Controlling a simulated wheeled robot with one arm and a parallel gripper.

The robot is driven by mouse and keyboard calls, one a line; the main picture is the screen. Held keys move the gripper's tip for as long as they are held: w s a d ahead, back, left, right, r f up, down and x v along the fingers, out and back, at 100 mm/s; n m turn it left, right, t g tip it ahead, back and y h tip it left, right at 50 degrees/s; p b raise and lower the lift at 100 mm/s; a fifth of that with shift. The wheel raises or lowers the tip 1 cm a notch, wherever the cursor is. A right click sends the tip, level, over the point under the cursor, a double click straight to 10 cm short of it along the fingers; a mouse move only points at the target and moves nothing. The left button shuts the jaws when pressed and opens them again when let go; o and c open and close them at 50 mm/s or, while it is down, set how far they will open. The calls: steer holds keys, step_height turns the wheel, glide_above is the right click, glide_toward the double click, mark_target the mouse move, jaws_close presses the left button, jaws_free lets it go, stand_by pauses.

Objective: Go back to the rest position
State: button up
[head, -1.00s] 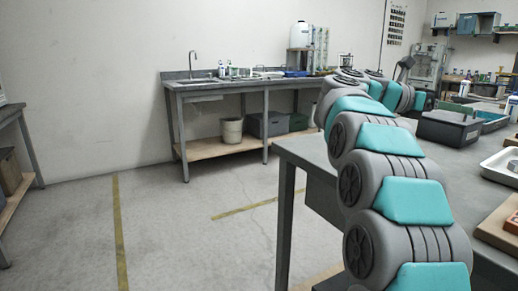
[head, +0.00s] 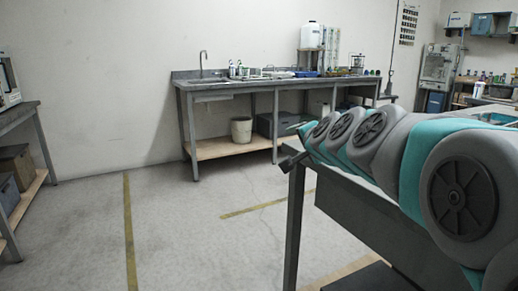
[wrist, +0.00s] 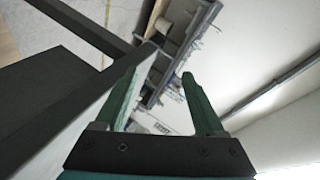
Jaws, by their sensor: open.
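My gripper (wrist: 160,78) is open in the wrist view, with its two green fingers apart and nothing between them. In the head view my grey and teal arm stretches from the right foreground towards the near corner of the dark worktable (head: 350,200). The fingers are too small there to make out clearly. In the wrist view, dark table parts (wrist: 55,95) lie to the left of the fingers, and the left finger shows close to a table edge. I cannot tell whether they touch.
A sink bench (head: 230,90) stands along the back wall, with a bucket (head: 241,130) on its lower shelf. Another bench (head: 28,115) stands at the left. The floor (head: 160,220) between them is clear, with yellow lines. Shelves hang at the far right.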

steer(key=s+a+f+n+g, duration=0.2)
steer(key=s+f+n+g, duration=0.45)
steer(key=s+f, duration=1.05)
steer(key=s+d+f+n+g+h, duration=0.1)
steer(key=s+d+f+g, duration=0.1)
steer(key=s, duration=0.6)
steer(key=s+d+f+n+g, duration=0.2)
steer(key=s+f+g, duration=0.2)
steer(key=s, duration=0.5)
steer(key=s+d+f+n+g+h, duration=0.1)
steer(key=s+d+f+g, duration=0.2)
steer(key=s+f, duration=0.3)
steer(key=shift+s+h, duration=0.3)
steer(key=shift+s, duration=0.95)
steer(key=shift+n, duration=0.25)
